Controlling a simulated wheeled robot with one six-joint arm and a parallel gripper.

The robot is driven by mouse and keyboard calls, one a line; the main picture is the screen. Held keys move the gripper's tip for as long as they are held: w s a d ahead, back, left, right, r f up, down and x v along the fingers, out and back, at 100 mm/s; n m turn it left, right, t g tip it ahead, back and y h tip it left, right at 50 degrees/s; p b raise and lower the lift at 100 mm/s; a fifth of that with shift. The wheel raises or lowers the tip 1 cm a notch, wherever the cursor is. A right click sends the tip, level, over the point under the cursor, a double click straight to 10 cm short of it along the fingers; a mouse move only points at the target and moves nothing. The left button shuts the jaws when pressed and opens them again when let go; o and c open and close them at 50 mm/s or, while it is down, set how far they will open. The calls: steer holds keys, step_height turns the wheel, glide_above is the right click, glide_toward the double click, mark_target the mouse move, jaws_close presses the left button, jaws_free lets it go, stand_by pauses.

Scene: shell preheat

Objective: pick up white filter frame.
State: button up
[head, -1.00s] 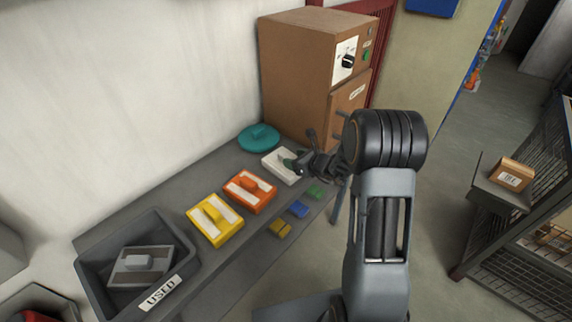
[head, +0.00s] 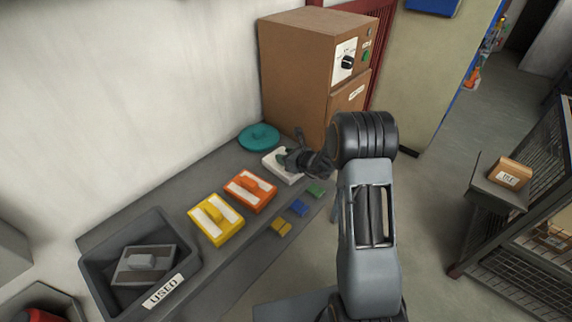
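The white filter frame (head: 274,164) lies on the grey bench, to the right of the orange frame and in front of the brown cabinet.
An orange frame (head: 262,195) and a yellow frame (head: 228,230) lie to the left. A teal round lid (head: 259,137) sits behind. A brown cabinet (head: 290,75) stands at the back. A dark USED bin (head: 185,268) holds a grey frame (head: 130,276).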

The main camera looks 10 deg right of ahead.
jaws_close()
steer(key=shift+r, duration=0.15)
